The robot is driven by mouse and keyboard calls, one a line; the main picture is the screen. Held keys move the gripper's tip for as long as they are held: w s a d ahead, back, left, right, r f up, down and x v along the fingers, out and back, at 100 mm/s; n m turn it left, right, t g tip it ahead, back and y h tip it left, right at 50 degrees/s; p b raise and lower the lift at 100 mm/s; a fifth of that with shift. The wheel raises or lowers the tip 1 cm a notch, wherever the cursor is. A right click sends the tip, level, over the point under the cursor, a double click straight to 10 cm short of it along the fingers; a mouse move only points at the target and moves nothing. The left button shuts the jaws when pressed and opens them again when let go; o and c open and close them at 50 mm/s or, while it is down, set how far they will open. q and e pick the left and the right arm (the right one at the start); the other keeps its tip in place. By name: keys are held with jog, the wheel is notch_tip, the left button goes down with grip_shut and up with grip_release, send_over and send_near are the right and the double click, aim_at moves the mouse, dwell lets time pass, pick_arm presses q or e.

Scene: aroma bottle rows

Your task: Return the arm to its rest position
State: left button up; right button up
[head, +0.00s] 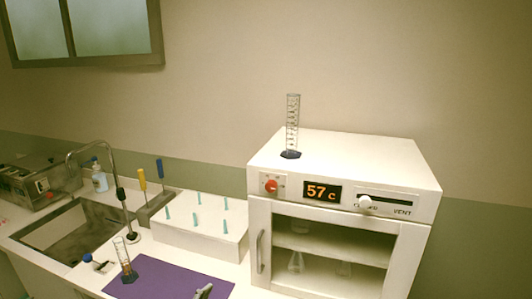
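Neither of my arms shows clearly in the head view. A small grey and dark piece (203,291) shows at the bottom edge, over the purple mat (160,277). I cannot tell whether it is a tool or part of a gripper. One graduated cylinder (292,125) with a dark base stands upright on top of the white oven (345,160). A second glass cylinder (123,258) with an amber lower part stands at the mat's back left edge, tilted in the picture.
The oven display (321,192) reads 57 c; glassware (296,262) stands inside. A white rack (205,240) with several teal pegs stands left of it. A sink (70,237) with a tall faucet (88,148), a soap bottle (99,180) and a grey machine (40,182) are at left.

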pick_arm(q)
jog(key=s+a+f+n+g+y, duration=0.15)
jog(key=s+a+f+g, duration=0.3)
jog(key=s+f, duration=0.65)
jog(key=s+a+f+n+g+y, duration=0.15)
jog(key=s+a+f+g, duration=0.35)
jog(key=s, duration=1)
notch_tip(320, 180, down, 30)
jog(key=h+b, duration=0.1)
jog(key=b, duration=0.4)
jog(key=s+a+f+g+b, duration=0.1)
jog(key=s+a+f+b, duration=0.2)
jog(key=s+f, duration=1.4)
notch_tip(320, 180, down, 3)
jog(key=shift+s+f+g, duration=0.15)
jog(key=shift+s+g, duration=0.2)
